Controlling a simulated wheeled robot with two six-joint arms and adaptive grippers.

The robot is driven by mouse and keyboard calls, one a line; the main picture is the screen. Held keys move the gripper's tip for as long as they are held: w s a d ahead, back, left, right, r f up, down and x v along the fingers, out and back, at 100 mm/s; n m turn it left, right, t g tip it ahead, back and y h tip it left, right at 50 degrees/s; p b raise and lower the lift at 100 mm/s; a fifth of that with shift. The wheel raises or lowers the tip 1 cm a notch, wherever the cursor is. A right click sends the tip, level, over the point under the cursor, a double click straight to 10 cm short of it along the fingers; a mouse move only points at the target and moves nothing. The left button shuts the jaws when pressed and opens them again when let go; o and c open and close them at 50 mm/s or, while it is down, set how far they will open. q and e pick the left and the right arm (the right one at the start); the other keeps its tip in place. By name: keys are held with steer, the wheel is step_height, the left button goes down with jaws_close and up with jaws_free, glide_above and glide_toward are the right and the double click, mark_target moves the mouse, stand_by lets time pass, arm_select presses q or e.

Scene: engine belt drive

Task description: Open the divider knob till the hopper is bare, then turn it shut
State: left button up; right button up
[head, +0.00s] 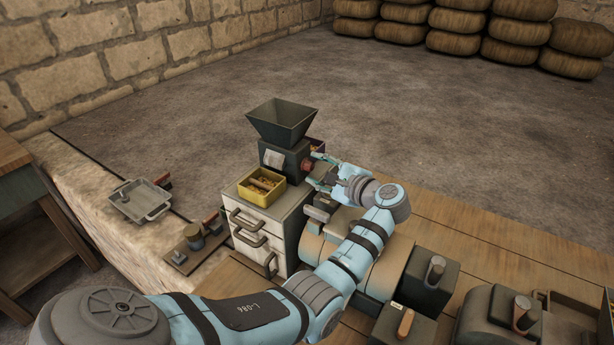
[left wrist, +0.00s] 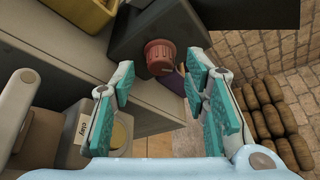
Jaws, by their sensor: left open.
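The dark hopper (head: 282,122) stands on a dark divider box on top of a white drawer cabinet. Its visible inner walls look bare; its bottom is hidden. The red divider knob (head: 307,165) is on the right face of the box. It also shows in the left wrist view (left wrist: 159,55), just beyond the fingertips. My left gripper (head: 325,172) is open and empty, close to the knob, with a finger either side of the line to it. In the wrist view its teal pads (left wrist: 162,78) stand apart with the knob between and ahead of them. My right gripper is not in view.
A yellow tray (head: 246,194) with golden pieces sits before the divider; another container (head: 318,147) is partly hidden behind it. The white cabinet (head: 266,237) has protruding handles. A grey metal tray (head: 129,208) lies at left. Machine blocks (head: 424,281) crowd the right front.

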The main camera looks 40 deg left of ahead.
arm_select(q)
steer(key=shift+w+a+f, duration=0.15)
steer(key=shift+a+f, duration=0.05)
steer(key=shift+a, duration=0.4)
steer(key=shift+r, duration=0.2)
steer(key=shift+s, duration=0.2)
jaws_close()
steer(key=n+t+y+b, duration=0.1)
steer(key=n+b, duration=0.1)
steer(key=f+n+b, duration=0.1)
steer(key=n+b, duration=0.1)
steer(key=b, duration=0.1)
steer(key=shift+s+f+t+y+b, duration=0.1)
steer(key=shift+t+y+b, duration=0.2)
steer(key=shift+t+y, duration=0.1)
steer(key=shift+r+n, duration=0.2)
steer(key=shift+n, duration=0.1)
steer(key=shift+r, duration=0.1)
jaws_free()
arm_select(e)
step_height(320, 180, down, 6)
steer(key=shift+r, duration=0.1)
arm_select(q)
steer(key=shift+p, duration=0.3)
